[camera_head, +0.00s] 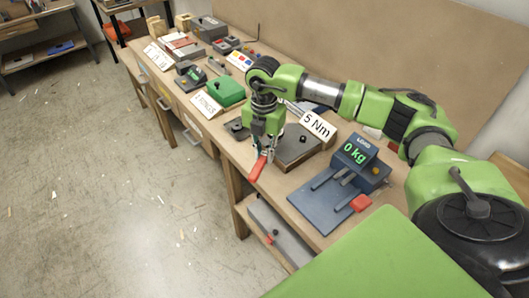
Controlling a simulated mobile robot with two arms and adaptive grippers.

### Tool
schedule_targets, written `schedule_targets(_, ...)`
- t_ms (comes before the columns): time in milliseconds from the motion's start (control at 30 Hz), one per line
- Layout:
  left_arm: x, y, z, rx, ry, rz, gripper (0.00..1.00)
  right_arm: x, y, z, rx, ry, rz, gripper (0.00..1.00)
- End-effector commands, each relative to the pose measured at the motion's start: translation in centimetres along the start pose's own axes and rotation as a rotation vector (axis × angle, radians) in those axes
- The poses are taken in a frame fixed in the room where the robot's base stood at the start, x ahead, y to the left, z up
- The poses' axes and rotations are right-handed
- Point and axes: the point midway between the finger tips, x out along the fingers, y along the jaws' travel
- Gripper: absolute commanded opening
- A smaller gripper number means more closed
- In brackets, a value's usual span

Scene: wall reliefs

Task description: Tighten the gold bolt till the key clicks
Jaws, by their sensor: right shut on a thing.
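My right gripper (266,142) is shut on a key with a red handle (257,169), which points down and toward the bench's front edge. The key's other end is hidden behind the fingers. A dark block on a wooden base (299,148) with a black knob sits just right of the gripper, in front of a "5 Nm" sign (318,126). I cannot make out the gold bolt; the gripper and arm may cover it. Whether the key touches anything is too small to tell. My left gripper is not in view.
A blue load stand (326,206) with a "0 kg" display (355,153) stands on the bench at right. A green box (225,92), a "STICK"-like sign (207,104) and several devices line the bench at left. The floor in front is open. My arm passes over the bench.

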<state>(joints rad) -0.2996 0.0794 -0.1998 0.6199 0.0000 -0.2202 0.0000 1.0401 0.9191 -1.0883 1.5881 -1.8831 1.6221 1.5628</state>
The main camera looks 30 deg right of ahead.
Motion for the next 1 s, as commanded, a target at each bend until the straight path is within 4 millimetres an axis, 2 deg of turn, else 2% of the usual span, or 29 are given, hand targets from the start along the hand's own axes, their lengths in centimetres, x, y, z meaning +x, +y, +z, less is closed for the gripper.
schedule_targets(1000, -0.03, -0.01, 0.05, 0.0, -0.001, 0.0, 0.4, -0.09, 0.92, 0.05, 0.096, 0.0, 0.001, 0.0)
